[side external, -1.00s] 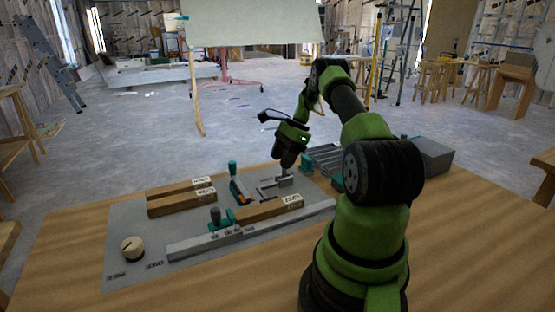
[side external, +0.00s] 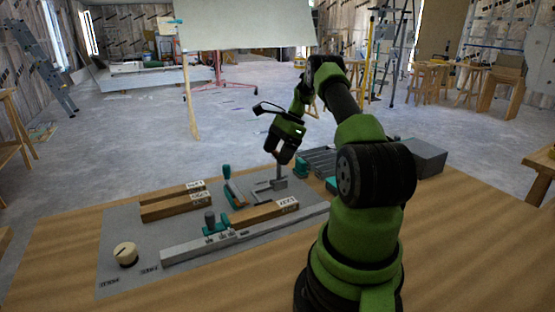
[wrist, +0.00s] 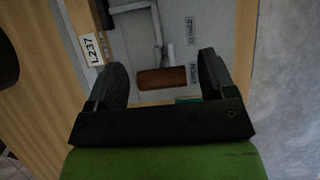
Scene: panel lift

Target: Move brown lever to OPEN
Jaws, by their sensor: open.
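The brown lever's handle (wrist: 167,78) is a short brown bar in the wrist view, lying crosswise between my two fingers with a gap on each side. A grey rod runs from it to a grey bracket or slot on the panel. In the side view its grey post (side external: 279,172) stands upright on the panel, and the brown handle is not clear there. My gripper (wrist: 163,68) is open and empty around the handle, not visibly touching it. In the side view my gripper (side external: 279,159) is just above the post. Two small labels (wrist: 190,32) beside the slot are too blurred to read.
The grey panel (side external: 125,225) lies on a wooden table. Nearby are a teal-handled lever (side external: 227,172), wooden blocks with labels (side external: 172,206), a long grey rail (side external: 245,236) with a teal-based knob, a cream dial (side external: 125,254) and a grey box (side external: 428,157).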

